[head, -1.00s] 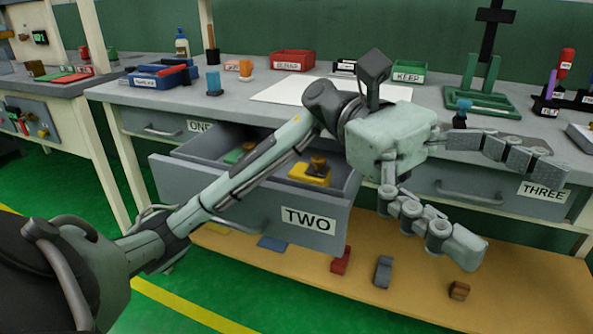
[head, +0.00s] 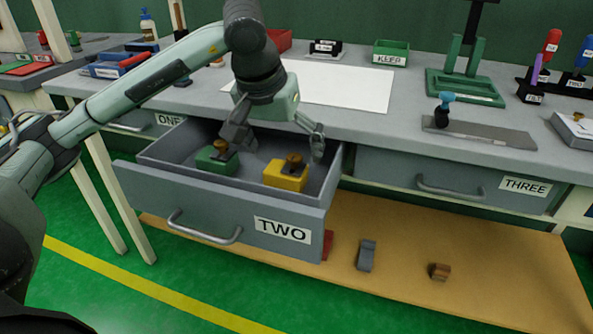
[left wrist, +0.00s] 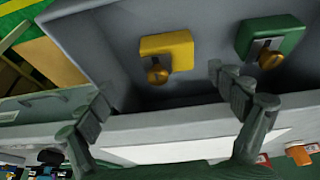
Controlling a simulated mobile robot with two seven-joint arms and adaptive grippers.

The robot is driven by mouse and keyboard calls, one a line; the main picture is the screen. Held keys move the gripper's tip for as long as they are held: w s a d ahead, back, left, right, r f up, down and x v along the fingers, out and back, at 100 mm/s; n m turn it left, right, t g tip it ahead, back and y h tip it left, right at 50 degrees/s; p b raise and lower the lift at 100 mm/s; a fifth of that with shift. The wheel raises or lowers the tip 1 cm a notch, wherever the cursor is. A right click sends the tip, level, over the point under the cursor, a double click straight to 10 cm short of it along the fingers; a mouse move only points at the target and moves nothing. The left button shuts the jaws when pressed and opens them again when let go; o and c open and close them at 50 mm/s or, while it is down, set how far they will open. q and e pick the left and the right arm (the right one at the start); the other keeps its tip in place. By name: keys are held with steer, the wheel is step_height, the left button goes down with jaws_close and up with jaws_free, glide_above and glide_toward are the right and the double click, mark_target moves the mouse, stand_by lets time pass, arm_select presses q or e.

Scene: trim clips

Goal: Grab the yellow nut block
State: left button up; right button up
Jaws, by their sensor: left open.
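The yellow nut block (head: 286,177) sits in the open drawer labelled TWO (head: 225,215), on its right side, with a brass knob on top. A green block (head: 217,160) with a similar knob sits to its left in the drawer. My left gripper (head: 277,140) is open and points down over the back of the drawer, behind and above the two blocks. In the left wrist view the yellow block (left wrist: 167,50) lies beyond and between the spread fingers (left wrist: 165,98), apart from them. The green block (left wrist: 270,38) is beyond the right-hand finger. My right gripper is not in view.
The bench top (head: 390,120) above carries a white sheet (head: 340,88), a green KEEP bin (head: 390,53) and a green stand (head: 465,88). A lower shelf (head: 400,265) holds loose pieces.

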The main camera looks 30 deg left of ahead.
mark_target(285, 166)
arm_select(q)
steer(key=shift+w+a+f, duration=0.1)
steer(key=shift+w+f, duration=0.15)
steer(key=shift+f, duration=0.4)
steer(key=x, duration=0.4)
steer(key=a+x, duration=0.1)
steer(key=x, duration=0.2)
steer(key=shift+a, duration=0.1)
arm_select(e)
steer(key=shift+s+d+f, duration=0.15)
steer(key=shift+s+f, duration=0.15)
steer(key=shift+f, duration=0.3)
arm_select(q)
steer(key=shift+c, duration=0.2)
steer(key=shift+r+y, duration=0.1)
steer(key=shift+y, duration=0.2)
steer(key=c, duration=1.4)
steer(key=shift+o, duration=0.2)
steer(key=shift+r, duration=0.1)
